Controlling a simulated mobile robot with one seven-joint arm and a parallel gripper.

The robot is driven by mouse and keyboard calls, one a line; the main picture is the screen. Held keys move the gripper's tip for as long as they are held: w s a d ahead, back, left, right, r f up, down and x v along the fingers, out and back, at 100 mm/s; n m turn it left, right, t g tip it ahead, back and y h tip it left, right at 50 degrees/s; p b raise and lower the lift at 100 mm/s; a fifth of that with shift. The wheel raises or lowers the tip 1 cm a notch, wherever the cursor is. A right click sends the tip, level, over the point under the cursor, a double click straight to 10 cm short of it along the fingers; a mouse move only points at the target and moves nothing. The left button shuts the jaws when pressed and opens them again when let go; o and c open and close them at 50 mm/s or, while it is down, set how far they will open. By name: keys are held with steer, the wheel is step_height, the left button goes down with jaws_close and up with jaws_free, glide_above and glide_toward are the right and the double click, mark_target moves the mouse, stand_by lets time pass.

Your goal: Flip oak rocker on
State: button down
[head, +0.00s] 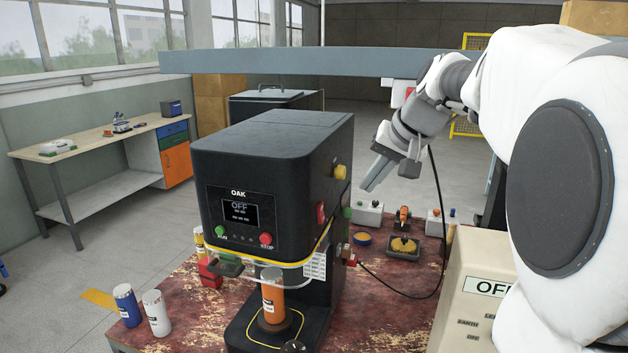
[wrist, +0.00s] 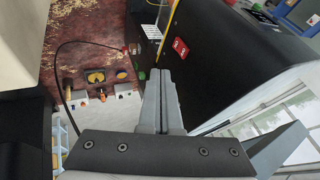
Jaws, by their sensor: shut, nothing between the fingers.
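The black machine labelled OAK (head: 272,150) stands on the worn red table, its front display (head: 239,212) reading OFF. A red rocker (head: 320,213) is set in the machine's right side face; it also shows in the wrist view (wrist: 181,47) as a red plate with pale marks. Which way it is tipped is too small to tell. My gripper (head: 367,188) is shut and empty, to the right of that side face and apart from the rocker. In the wrist view, the closed fingertips (wrist: 160,72) are below the rocker in the picture.
An orange can (head: 273,298) stands inside the machine's front. Small switch boxes (head: 368,213) and a dark tray (head: 403,252) sit behind, with a black cable nearby. A beige box (head: 480,310) marked OFF stands at right.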

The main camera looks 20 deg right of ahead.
mark_target(322, 213)
steer(key=shift+d+f+p, duration=0.2)
steer(key=shift+f+p, duration=0.3)
steer(key=shift+f, duration=0.2)
steer(key=w+a+f+p, duration=0.1)
steer(key=w+a+f, duration=0.4)
steer(key=w+f, duration=0.2)
steer(key=shift+w+f+p, duration=0.3)
steer(key=shift+w+f, duration=0.05)
steer(key=shift+f, duration=0.5)
steer(key=shift+f, duration=0.1)
